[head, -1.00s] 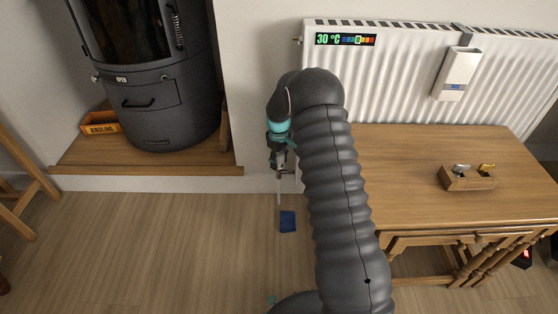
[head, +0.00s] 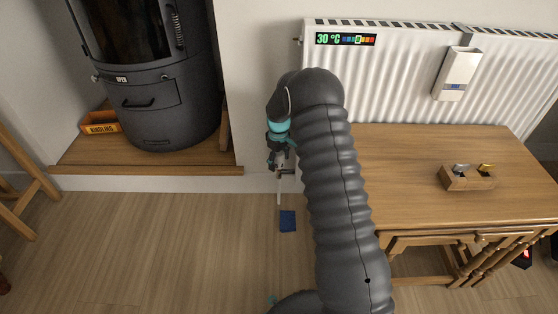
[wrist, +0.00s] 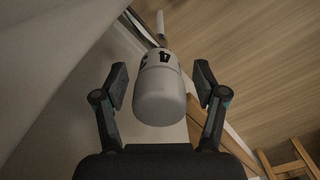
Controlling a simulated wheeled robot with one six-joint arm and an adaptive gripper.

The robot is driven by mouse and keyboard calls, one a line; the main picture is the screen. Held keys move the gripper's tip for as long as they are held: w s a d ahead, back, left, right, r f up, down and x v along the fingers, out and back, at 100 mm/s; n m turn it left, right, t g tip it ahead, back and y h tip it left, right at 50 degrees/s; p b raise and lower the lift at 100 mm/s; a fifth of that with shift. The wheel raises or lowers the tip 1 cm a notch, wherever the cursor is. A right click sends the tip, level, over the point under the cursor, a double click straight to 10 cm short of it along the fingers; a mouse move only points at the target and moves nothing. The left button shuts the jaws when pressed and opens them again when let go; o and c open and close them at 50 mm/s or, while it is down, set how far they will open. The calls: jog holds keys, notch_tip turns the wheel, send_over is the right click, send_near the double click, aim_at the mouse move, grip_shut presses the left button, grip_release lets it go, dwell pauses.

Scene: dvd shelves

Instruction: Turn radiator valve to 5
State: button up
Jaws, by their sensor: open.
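The radiator valve (wrist: 160,95) is a white rounded cylinder with dark marks near its far end, at the centre of the wrist view. I cannot read which number is set. My gripper (wrist: 162,88) is open, with one dark finger on each side of the valve and a gap visible at both sides.
A dark stove (head: 155,90) and an orange kindling box (head: 101,122) are at the left. A blue object (head: 288,221) lies on the floor below my gripper.

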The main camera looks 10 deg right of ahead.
notch_tip(320, 180, up, 12)
dwell(0.6)
